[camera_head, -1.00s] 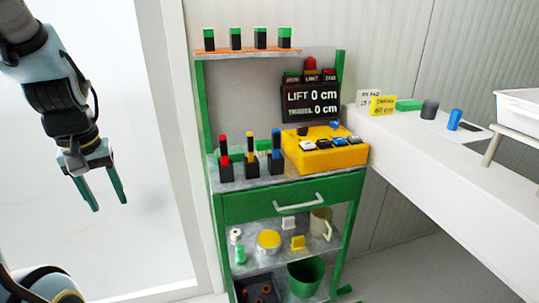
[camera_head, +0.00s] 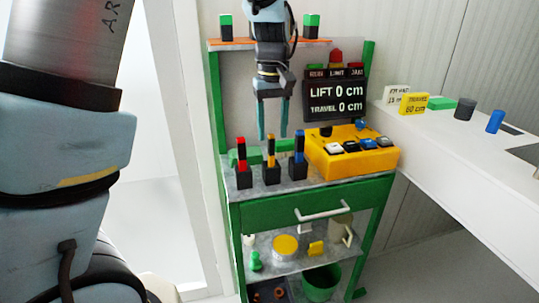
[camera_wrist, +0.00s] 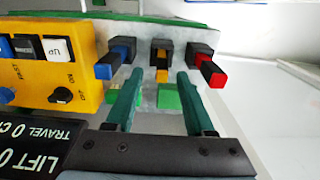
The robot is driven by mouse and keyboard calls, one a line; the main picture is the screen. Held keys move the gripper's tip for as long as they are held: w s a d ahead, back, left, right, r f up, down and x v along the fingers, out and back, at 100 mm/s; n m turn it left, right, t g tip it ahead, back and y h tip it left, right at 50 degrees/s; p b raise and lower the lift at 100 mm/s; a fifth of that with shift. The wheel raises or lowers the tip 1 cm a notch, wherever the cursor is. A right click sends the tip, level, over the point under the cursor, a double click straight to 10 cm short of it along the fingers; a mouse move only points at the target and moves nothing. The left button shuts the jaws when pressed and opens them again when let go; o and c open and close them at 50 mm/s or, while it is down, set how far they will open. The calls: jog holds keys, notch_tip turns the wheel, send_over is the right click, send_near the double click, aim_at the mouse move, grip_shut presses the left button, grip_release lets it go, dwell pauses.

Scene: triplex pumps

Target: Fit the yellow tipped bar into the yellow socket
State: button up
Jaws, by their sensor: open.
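A slim bar with yellow on it and a dark end (camera_head: 271,150) stands upright at the middle black block (camera_head: 272,175) on the green cart. It also shows in the wrist view (camera_wrist: 162,75). How deep it sits, and which block is the yellow socket, I cannot tell. My gripper (camera_head: 272,135) is open and empty and points down, its fingertips close above the bar. In the wrist view, the bar lies beyond and between my green fingers (camera_wrist: 160,82), with no visible contact.
A red-marked bar (camera_head: 241,152) stands left of it and a blue-marked bar (camera_head: 299,145) right, each at a black block. The yellow control box (camera_head: 350,160) and dark display (camera_head: 335,97) are close on the right. Green-topped blocks (camera_head: 311,26) stand on the shelf above.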

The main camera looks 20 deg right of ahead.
aim_at(271, 151)
notch_tip(271, 151, down, 7)
jog(key=shift+a+r+p, duration=0.15)
jog(key=shift+r+p, duration=0.05)
jog(key=shift+p, duration=0.75)
grip_shut()
jog(key=shift+w, duration=0.1)
dwell(0.6)
